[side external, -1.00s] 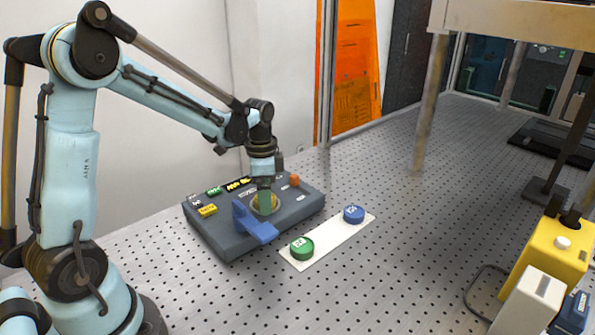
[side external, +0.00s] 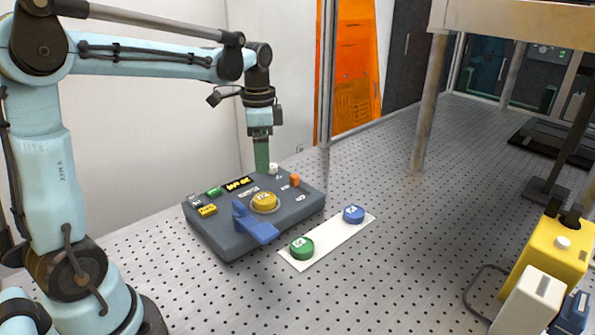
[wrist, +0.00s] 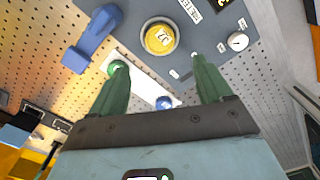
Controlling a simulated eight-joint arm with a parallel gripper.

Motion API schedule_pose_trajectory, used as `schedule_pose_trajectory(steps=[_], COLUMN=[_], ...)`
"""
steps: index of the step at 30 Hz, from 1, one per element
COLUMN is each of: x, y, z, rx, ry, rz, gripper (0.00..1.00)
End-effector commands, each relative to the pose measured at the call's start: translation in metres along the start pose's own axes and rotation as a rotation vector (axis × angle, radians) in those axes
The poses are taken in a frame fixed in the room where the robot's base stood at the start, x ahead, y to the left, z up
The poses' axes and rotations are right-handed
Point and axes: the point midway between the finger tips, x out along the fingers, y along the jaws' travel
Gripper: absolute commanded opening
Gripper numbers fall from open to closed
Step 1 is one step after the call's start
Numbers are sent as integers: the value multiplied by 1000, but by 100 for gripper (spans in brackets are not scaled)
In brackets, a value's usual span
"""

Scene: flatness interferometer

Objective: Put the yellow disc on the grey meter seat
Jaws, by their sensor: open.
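The yellow disc (side external: 264,201) lies flat in the round seat on top of the grey meter (side external: 226,240). In the wrist view the disc (wrist: 159,38) sits inside the pale ring of the seat (wrist: 143,49), label up. My gripper (side external: 262,168) is raised above the back part of the meter, apart from the disc. In the wrist view its two green fingers (wrist: 157,66) are spread with nothing between them.
A blue lever (side external: 254,225) sticks up at the meter's front side. A white strip (side external: 328,244) beside the meter holds a green disc (side external: 302,248) and a blue disc (side external: 353,214). A yellow device (side external: 548,262) stands at right. The perforated table between is clear.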

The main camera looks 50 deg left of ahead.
Motion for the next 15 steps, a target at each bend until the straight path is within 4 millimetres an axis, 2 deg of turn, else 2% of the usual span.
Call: schedule_pose_trajectory(steps=[8, 11, 15], x=[-16, -18, -18], y=[4, 17, 45], z=[0, 0, 2], rx=[-11, -50, -154], ry=[9, 39, 129], rz=[-10, -41, -110], gripper=[79, 79, 79])
